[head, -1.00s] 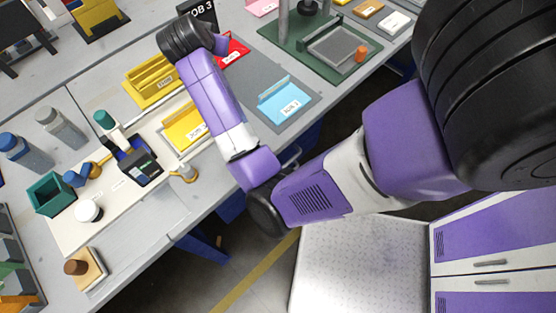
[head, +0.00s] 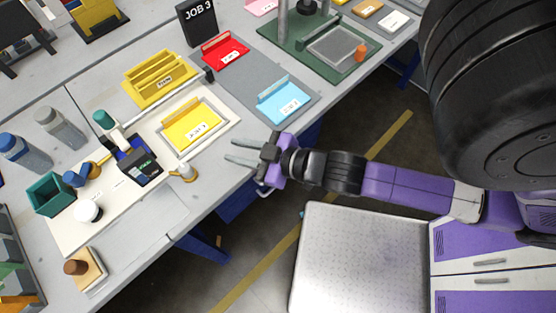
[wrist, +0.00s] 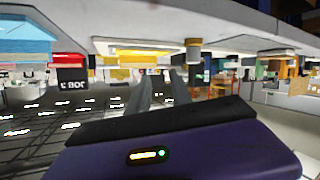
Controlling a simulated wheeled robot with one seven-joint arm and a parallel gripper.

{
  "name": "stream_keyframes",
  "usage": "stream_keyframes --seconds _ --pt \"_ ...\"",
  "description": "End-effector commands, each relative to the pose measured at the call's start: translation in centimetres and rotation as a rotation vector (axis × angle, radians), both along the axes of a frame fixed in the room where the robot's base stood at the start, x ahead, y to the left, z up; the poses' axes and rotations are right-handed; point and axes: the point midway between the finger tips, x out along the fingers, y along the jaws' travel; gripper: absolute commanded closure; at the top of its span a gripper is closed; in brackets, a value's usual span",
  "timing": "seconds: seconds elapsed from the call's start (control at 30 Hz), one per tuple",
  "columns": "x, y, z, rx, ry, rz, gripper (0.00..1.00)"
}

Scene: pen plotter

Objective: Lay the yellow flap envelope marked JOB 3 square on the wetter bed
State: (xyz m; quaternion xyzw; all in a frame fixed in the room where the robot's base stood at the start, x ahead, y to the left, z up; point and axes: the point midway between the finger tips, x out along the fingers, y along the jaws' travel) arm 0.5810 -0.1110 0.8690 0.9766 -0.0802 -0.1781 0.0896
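The yellow flap envelope (head: 190,125) lies flat inside a thin grey frame, which I take to be the wetter bed (head: 222,132), on a white board. Its raised flap is along the far-left edge, and its sides look roughly parallel to the frame. Its white label is too small to read surely. My gripper (head: 231,150) is open and empty, to the right of the envelope and apart from it, near the table's front edge. In the wrist view both fingers (wrist: 160,92) show with a gap between them and nothing held.
A small white post with a tan base (head: 184,173) stands just in front of the frame. A black device (head: 138,167) is left of it. Red (head: 225,53) and blue (head: 285,103) envelopes lie on a grey mat. A black JOB 3 sign (head: 197,22) stands behind.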

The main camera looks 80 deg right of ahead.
Motion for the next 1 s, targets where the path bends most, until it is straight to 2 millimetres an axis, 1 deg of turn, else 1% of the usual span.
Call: stream_keyframes --seconds 0.03,0.1,0.2,0.33,0.4,0.53,1.0 --pt "-2.0 1.9 0.2 0.022 0.004 0.036 0.74" --pt "-4.3 4.5 1.1 0.059 -0.009 0.081 0.74" --pt "-7.2 7.4 2.8 0.108 -0.032 0.119 0.74" --pt "-9.7 9.8 5.0 0.163 -0.061 0.136 0.74" --pt "-10.5 10.5 6.0 0.181 -0.076 0.137 0.74" --pt "-11.3 11.1 6.8 0.198 -0.088 0.135 0.74" --pt "-11.3 11.1 6.9 0.200 -0.090 0.135 0.74"
